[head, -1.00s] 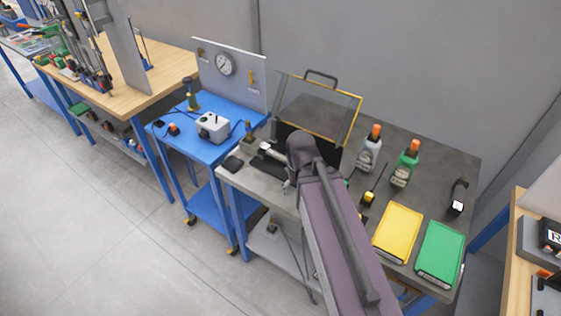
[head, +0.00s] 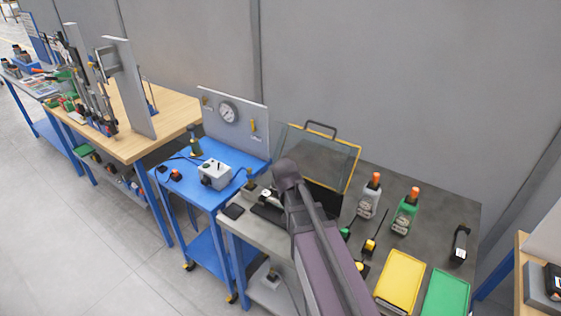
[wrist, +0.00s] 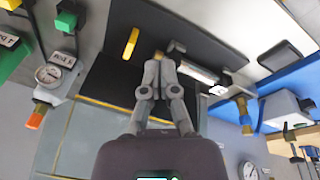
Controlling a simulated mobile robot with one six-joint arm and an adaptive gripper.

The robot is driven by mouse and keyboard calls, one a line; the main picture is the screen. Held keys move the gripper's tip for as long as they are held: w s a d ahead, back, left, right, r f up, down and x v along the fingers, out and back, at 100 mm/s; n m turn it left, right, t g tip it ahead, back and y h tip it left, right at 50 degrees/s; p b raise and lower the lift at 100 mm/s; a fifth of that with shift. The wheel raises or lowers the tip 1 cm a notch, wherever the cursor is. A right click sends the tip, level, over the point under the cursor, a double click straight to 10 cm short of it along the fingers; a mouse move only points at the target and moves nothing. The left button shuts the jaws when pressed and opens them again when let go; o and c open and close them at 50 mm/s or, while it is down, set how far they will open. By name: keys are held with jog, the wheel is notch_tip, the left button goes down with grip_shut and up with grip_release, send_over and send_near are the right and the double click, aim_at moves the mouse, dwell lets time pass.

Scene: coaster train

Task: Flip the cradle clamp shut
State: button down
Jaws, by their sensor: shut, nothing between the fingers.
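My gripper (wrist: 157,62) is shut and empty in the wrist view, its fingertips over a black mat (wrist: 200,20). A silver cylinder (wrist: 198,72) lies just right of the fingertips, with a small grey knob (wrist: 176,46) near its left end. A yellow bar (wrist: 130,42) stands to the left of the fingertips. I cannot tell which of these parts is the cradle clamp, or whether it is shut. Whether the fingers touch any of them is unclear. In the head view the silver cylinder (head: 268,195) shows partly, left of my arm, which hides the gripper.
A clear guard with a yellow frame (head: 357,168) stands behind the work spot. A blue bench (head: 190,168) with a gauge panel adjoins on the left.

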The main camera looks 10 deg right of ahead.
jog(key=w+a+r+m+t+h+p, duration=0.1)
jog(key=w+r+m+t, duration=0.1)
jog(key=w, duration=0.9)
jog(key=w+a+r+m+t+h+p, duration=0.1)
jog(key=w+r+m, duration=0.3)
jog(key=w, duration=0.7)
jog(key=shift+w+a+r+t+h+p, duration=0.2)
jog(key=shift+a+r+t+h+p, duration=0.2)
jog(key=shift+a+r+h+p, duration=0.35)
jog(key=shift+d+f, duration=0.15)
jog(key=shift+f, duration=0.05)
jog(key=b+x, duration=0.8)
jog(key=x, duration=0.1)
jog(key=shift+w+f, duration=0.2)
jog(key=shift+f, duration=0.1)
jog(key=shift+d, duration=0.1)
jog(key=shift+s+d, duration=0.15)
jog(key=shift+s, duration=0.05)
